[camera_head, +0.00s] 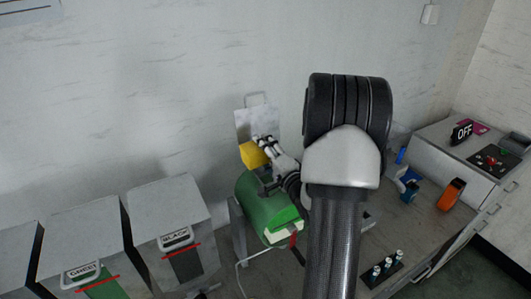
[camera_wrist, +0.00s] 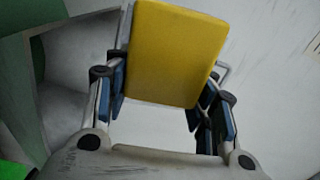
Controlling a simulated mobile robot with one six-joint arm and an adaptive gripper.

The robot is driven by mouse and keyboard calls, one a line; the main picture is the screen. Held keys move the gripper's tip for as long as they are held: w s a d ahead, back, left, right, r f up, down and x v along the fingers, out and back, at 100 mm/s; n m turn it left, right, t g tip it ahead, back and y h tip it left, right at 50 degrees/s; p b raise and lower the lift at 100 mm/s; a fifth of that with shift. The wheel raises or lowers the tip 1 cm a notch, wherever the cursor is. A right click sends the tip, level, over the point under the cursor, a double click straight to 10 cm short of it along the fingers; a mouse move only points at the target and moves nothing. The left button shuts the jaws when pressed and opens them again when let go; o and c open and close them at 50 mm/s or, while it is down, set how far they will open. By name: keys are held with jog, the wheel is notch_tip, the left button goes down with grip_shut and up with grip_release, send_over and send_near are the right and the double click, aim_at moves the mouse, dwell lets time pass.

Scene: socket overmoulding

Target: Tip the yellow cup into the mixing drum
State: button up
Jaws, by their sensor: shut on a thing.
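The yellow cup (camera_head: 254,156) is between the fingers of my gripper (camera_head: 266,145), above the green mixing drum (camera_head: 258,207). In the wrist view the yellow cup (camera_wrist: 176,55) fills the top middle, with blue-padded fingers on both sides. My gripper is shut on it. One flat yellow face shows; the cup's mouth and contents are hidden. The drum's front end shows a lighter green part and a red piece. I cannot see the drum's opening clearly. Green and grey surfaces at the left of the wrist view may be the drum.
A grey panel (camera_head: 243,122) is on the wall behind the cup.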

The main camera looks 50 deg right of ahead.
aim_at(261, 161)
jog(key=shift+a+f+n+b, duration=0.3)
jog(key=shift+n+b, duration=0.7)
jog(key=shift+a+n, duration=0.1)
jog(key=shift+n, duration=0.2)
jog(key=shift+r, duration=0.2)
jog(key=shift+w, duration=0.1)
jog(key=n+b, duration=0.1)
jog(key=a+b, duration=0.1)
jog(key=b, duration=0.1)
jog(key=shift+w+f+n, duration=0.15)
jog(key=shift+f+n, duration=0.2)
jog(key=shift+n, duration=0.05)
jog(key=shift+w+a+n+b, duration=0.1)
jog(key=shift+a+n+b, duration=0.4)
jog(key=shift+n+b, duration=0.15)
jog(key=shift+r, duration=0.1)
jog(key=shift+d, duration=0.1)
